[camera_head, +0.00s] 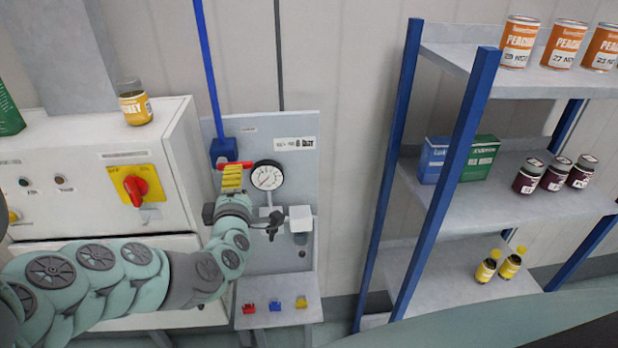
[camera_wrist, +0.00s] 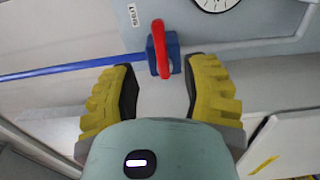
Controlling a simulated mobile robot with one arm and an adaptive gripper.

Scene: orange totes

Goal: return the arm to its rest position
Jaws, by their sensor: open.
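My gripper (camera_head: 232,178) is in front of the grey wall panel, just below a red valve handle (camera_head: 236,165) in the head view. In the wrist view my gripper (camera_wrist: 160,83) shows two yellow ribbed fingers spread wide with nothing between them. The red handle (camera_wrist: 160,46) is ahead of the gap, beyond the fingertips, on a blue valve body (camera_wrist: 173,62). The fingers do not appear to grip it. My arm reaches in from the lower left and is bent, extended toward the panel.
A white control cabinet (camera_head: 85,165) with a red rotary switch (camera_head: 136,188) stands left of my gripper. A gauge (camera_head: 267,175) is close on its right. A small shelf (camera_head: 278,316) below holds coloured pieces. A blue-post rack (camera_head: 455,170) with cans and jars stands right.

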